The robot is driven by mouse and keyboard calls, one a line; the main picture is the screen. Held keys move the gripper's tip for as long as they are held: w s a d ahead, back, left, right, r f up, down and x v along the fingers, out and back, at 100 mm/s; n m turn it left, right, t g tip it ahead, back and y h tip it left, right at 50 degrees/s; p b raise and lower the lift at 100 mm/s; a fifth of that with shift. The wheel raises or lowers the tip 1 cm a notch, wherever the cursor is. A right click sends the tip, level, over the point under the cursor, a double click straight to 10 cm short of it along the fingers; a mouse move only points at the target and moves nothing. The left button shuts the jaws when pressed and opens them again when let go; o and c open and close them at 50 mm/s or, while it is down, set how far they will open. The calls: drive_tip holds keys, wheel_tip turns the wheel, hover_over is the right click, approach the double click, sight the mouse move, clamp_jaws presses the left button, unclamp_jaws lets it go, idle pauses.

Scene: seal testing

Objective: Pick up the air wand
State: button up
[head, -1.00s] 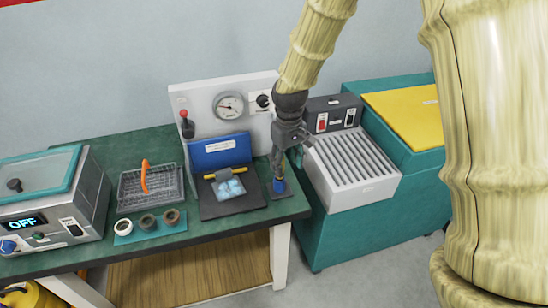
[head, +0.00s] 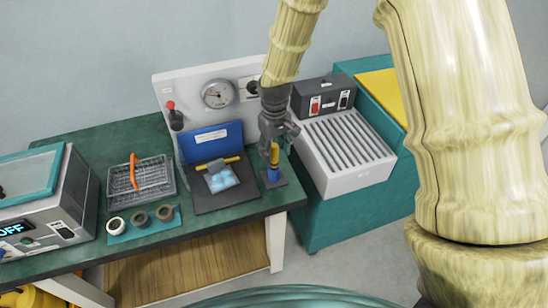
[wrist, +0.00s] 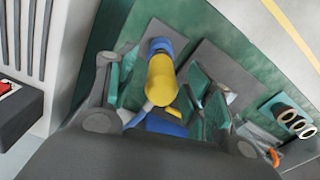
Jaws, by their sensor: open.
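The air wand, a yellow and blue rod (head: 274,155), stands upright at the right front corner of the green bench, on a small dark base (head: 280,183). My gripper (head: 274,146) is above it, pointing down, with its fingers around the wand's upper part. In the wrist view the yellow body (wrist: 161,82) of the wand lies between my two spread fingers (wrist: 160,95). The fingers are open, and I cannot tell whether either touches the wand. The wand's top is partly hidden by my gripper in the head view.
Left of the wand is a dark plate (head: 240,197) with a clear bag and yellow bar. A gauge panel (head: 165,90) stands behind. A wire basket (head: 118,187), tape rolls (head: 140,218) and an OFF-display machine (head: 75,205) are further left. A ribbed white unit (head: 345,183) stands close right.

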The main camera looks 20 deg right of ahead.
sight(274, 160)
drive_tip(key=shift+s+f, duration=0.1)
drive_tip(key=shift+f, duration=0.2)
drive_tip(key=shift+a+f+p, duration=0.1)
drive_tip(key=shift+f+p, duration=0.6)
drive_tip(key=shift+f, duration=0.05)
drive_tip(key=shift+f+p, duration=0.5)
drive_tip(key=shift+f, duration=1.1)
drive_tip(key=shift+c, duration=0.2)
clamp_jaws()
drive_tip(key=shift+r+b, duration=1.5)
drive_tip(key=shift+r, duration=3.55)
